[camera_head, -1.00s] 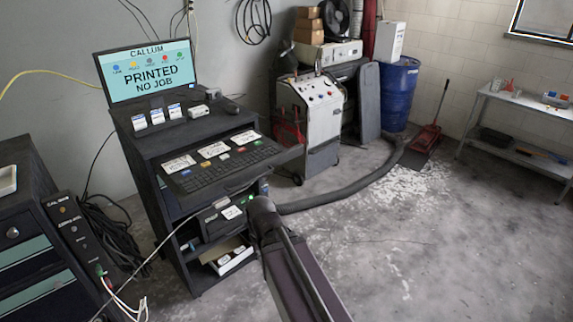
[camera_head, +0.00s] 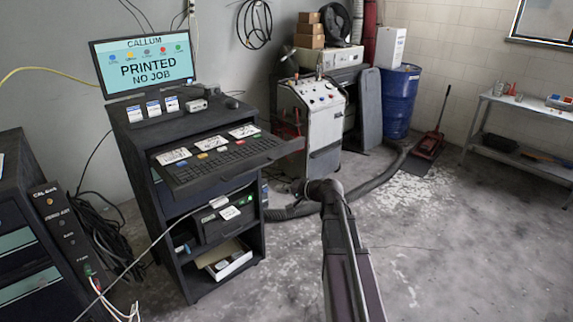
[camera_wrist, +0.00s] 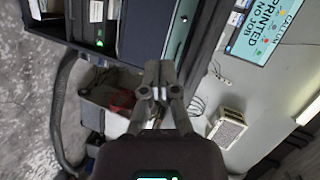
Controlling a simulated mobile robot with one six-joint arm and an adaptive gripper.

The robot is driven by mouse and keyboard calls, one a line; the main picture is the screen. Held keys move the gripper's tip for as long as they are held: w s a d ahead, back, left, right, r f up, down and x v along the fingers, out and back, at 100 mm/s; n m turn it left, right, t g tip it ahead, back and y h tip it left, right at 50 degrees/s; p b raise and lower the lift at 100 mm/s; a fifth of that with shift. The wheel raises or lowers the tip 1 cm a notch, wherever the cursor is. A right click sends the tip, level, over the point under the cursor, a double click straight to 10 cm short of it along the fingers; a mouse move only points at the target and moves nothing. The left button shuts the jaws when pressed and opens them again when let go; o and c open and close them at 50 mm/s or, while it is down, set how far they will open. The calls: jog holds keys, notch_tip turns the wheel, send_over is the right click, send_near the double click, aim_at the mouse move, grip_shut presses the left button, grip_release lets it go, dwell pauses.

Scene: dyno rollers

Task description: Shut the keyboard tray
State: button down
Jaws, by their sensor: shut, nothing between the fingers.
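The keyboard tray (camera_head: 218,158) is pulled out from the front of the dark computer cabinet in the head view. It carries a black keyboard and several white labels. My arm rises from the bottom of the head view, to the right of the cabinet and apart from the tray in the picture; its gripper cannot be made out there. In the wrist view my gripper (camera_wrist: 159,70) is shut and empty, its fingers together. The cabinet's side and screen (camera_wrist: 262,32) show tilted beyond it. I cannot clearly pick out the tray in that view.
Above the tray stands the monitor (camera_head: 145,65). A printer (camera_head: 225,222) sits on a shelf below. A white wheeled machine (camera_head: 315,120) stands behind at right, with a thick hose (camera_head: 365,187) on the floor. A drawer cabinet (camera_head: 25,235) is at far left.

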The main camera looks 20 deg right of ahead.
aim_at(284, 152)
jog(key=w+d+r+m+t+h+b, duration=0.2)
jog(key=d+m+t, duration=0.3)
jog(key=d, duration=0.8)
jog(key=shift+w+d+r+m+t+b, duration=0.2)
jog(key=shift+w+r+m+t+b, duration=0.1)
jog(key=shift+w+r+m+b, duration=0.1)
jog(key=x, duration=1.3)
jog(key=shift+w+f, duration=0.15)
jog(key=shift+w, duration=0.15)
jog(key=shift+w+a, duration=0.1)
jog(key=shift+w, duration=0.05)
